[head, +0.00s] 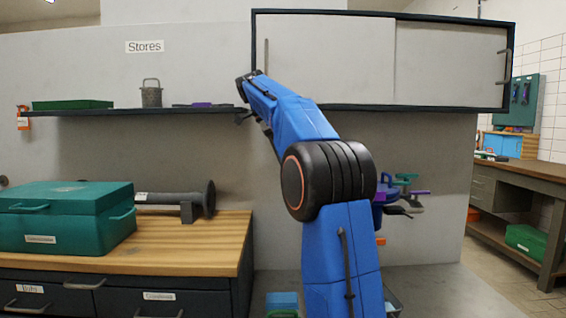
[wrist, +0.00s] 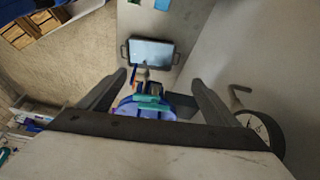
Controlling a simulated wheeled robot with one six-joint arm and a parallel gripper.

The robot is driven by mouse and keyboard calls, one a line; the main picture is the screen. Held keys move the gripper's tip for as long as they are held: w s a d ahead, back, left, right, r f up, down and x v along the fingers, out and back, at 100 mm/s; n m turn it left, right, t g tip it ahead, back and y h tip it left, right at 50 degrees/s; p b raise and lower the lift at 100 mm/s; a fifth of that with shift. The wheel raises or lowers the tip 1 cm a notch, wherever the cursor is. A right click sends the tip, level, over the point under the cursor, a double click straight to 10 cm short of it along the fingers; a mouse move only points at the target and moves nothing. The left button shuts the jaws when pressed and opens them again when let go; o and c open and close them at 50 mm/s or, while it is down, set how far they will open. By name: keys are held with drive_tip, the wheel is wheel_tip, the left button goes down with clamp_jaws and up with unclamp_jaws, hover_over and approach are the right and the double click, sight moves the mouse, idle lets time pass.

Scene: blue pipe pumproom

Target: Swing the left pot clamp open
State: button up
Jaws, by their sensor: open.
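A blue pot-like body (head: 379,212) shows to the right of my arm in the head view, partly hidden behind it. Green (head: 405,180) and purple (head: 416,193) parts sit at its top; I cannot tell which is the left clamp or how it is set. In the wrist view a round blue-purple body (wrist: 143,109) with a green part across it lies beyond my fingers, probably the same pot. My gripper (wrist: 160,77) is open, with nothing between its fingers, apart from the pot. In the head view my arm's end is up by the shelf and cabinet.
A wall shelf (head: 150,112) and a sliding-door cabinet (head: 330,55) are close to my arm. A workbench (head: 190,245) with a teal case (head: 65,220) stands left. The wrist view shows a handled tray (wrist: 150,52) and a round dial-like thing (wrist: 262,130).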

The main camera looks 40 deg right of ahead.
drive_tip(key=shift+s+d+r, duration=0.1)
drive_tip(key=shift+s+d, duration=0.05)
drive_tip(key=shift+s, duration=0.05)
drive_tip(key=c, duration=1)
drive_tip(key=s+d+r+n+t, duration=0.1)
drive_tip(key=s+n, duration=0.1)
drive_tip(key=n, duration=0.1)
drive_tip(key=s+d+r+n+t+y, duration=0.1)
drive_tip(key=s+d+r+n, duration=0.1)
drive_tip(key=n, duration=0.1)
drive_tip(key=s+d+r+n, duration=0.2)
drive_tip(key=shift+s+d+r+n+t+y, duration=0.2)
drive_tip(key=shift+n+t+y, duration=0.1)
drive_tip(key=shift+n+t, duration=0.1)
drive_tip(key=c, duration=0.3)
drive_tip(key=s+d+r+n+t, duration=0.3)
drive_tip(key=s+d+r+n, duration=0.1)
drive_tip(key=s+r+n, duration=0.4)
drive_tip(key=shift+c, duration=0.2)
drive_tip(key=shift+n, duration=0.6)
drive_tip(key=x, duration=0.6)
drive_tip(key=w+x, duration=0.1)
drive_tip(key=x, duration=0.5)
drive_tip(key=a+x, duration=0.1)
drive_tip(key=x, duration=0.5)
drive_tip(key=shift+w+r, duration=0.1)
drive_tip(key=shift+w, duration=0.15)
clamp_jaws()
